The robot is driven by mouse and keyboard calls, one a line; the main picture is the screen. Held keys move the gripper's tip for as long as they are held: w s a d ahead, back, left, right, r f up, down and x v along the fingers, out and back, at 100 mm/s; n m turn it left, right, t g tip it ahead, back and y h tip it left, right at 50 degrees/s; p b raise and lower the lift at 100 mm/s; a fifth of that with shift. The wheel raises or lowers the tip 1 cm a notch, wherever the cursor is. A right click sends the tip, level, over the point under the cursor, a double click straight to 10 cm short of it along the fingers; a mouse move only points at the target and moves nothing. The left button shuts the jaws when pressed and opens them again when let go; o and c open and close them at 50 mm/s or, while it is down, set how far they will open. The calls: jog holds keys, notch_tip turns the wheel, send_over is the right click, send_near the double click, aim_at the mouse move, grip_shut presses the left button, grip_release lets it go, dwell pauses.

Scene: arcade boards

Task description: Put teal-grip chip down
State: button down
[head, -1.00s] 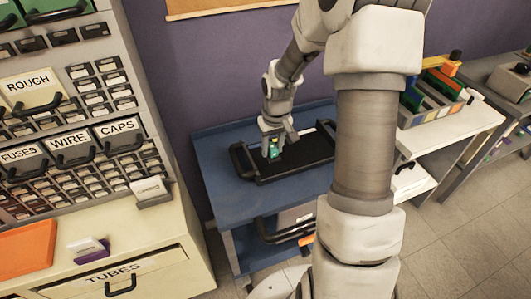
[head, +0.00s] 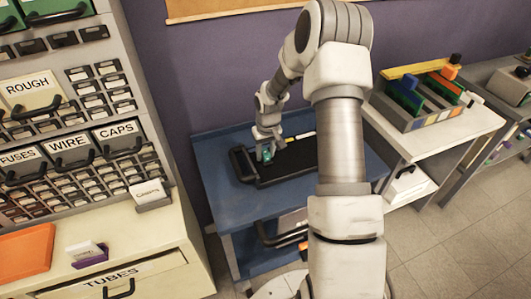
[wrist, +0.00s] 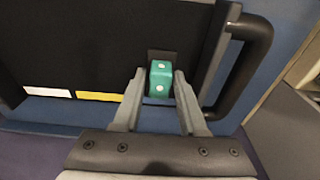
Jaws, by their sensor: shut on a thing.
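The teal-grip chip (wrist: 161,79) shows in the wrist view as a teal block with pale dots, with a dark flat part beyond it. My gripper (wrist: 160,85) is shut on the teal grip, one finger at each side. In the head view my gripper (head: 267,152) is low over the left part of a black tray (head: 292,172), and the teal grip (head: 267,156) shows between the fingers. The tray lies on a blue bench. I cannot tell whether the chip touches the tray floor.
The tray's black handle (wrist: 246,68) stands just right of the chip in the wrist view. White (wrist: 48,92) and yellow (wrist: 98,96) labels lie along the tray edge. A labelled drawer cabinet (head: 75,100) is at left. A white table (head: 455,130) with a coloured board rack is at right.

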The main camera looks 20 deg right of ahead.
jog(key=shift+f, duration=0.15)
jog(key=shift+c, duration=2.3)
grip_release()
